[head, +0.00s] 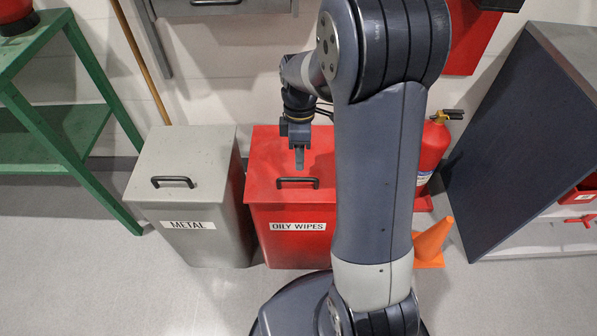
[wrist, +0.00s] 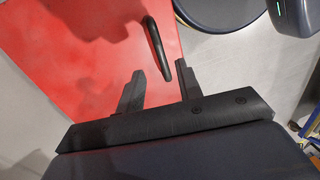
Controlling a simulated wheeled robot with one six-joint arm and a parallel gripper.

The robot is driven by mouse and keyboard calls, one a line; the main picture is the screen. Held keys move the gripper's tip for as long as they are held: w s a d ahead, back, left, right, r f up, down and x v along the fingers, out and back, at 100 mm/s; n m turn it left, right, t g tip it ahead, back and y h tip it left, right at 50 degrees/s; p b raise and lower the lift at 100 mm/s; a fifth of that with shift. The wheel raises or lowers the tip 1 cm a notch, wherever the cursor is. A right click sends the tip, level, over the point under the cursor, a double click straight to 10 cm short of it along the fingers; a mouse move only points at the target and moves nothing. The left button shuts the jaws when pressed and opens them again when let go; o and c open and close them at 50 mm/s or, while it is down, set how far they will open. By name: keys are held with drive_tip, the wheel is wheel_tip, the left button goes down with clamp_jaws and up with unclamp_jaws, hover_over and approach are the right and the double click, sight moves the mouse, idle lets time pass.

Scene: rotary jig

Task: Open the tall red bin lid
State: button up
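The tall red bin (head: 292,240) stands on the floor with an OILY WIPES label on its front. Its red lid (head: 263,165) looks shut, flat on top, with a black bar handle (head: 298,183) near the front edge. In the wrist view, the lid (wrist: 85,50) fills the left and the handle (wrist: 157,48) is just beyond my fingers. My gripper (head: 299,168) points down over the lid by the handle. In the wrist view my gripper (wrist: 160,85) is open and its fingers are apart, with nothing between them. My arm hides the bin's right side.
A grey METAL bin (head: 190,215) with a similar handle stands close at the left. A green shelf rack (head: 60,130) is farther left. A fire extinguisher (head: 432,155), an orange cone (head: 432,240) and a dark cabinet (head: 530,130) are at the right.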

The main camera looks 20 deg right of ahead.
drive_tip(key=f, duration=0.2)
drive_tip(key=s+f+b, duration=0.1)
drive_tip(key=f, duration=0.2)
drive_tip(key=shift+a+f, duration=0.15)
drive_tip(key=shift+f, duration=0.2)
drive_tip(key=shift+c, duration=0.3)
clamp_jaws()
